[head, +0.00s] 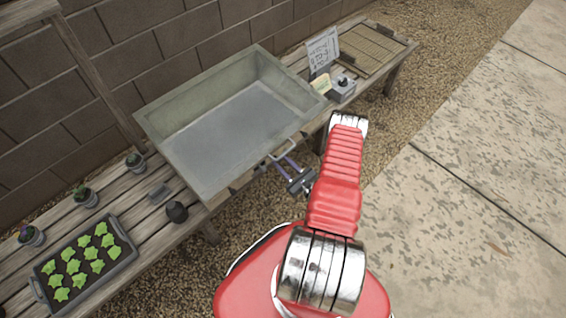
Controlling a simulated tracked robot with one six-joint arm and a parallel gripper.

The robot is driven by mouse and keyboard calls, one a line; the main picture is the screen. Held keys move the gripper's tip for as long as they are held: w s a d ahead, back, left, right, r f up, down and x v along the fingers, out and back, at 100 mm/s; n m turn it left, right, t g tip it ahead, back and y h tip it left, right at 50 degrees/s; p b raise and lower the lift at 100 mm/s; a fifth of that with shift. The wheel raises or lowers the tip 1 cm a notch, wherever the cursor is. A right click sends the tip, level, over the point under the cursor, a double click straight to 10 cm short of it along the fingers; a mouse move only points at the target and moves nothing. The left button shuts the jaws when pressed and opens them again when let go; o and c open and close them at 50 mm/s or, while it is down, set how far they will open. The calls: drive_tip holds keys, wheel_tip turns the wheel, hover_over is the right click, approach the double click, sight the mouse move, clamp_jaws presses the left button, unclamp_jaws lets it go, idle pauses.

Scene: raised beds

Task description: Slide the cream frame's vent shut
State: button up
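A large grey-green, box-like frame (168,155) with raised walls and a flat grey panel inside stands on the wooden bench. I see no clearly cream frame, and I cannot tell whether this box is it or how far any vent is open. A pale bar handle (285,150) juts from its near right side.
The bench (150,232) holds a seedling tray (123,262), small pots (85,197), a dark round object (177,212), a sign (322,50), a grey box with a knob (342,90) and a tan slatted panel (372,48). A block wall (110,70) stands behind. Paving (480,180) is clear.

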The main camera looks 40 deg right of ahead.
clamp_jaws()
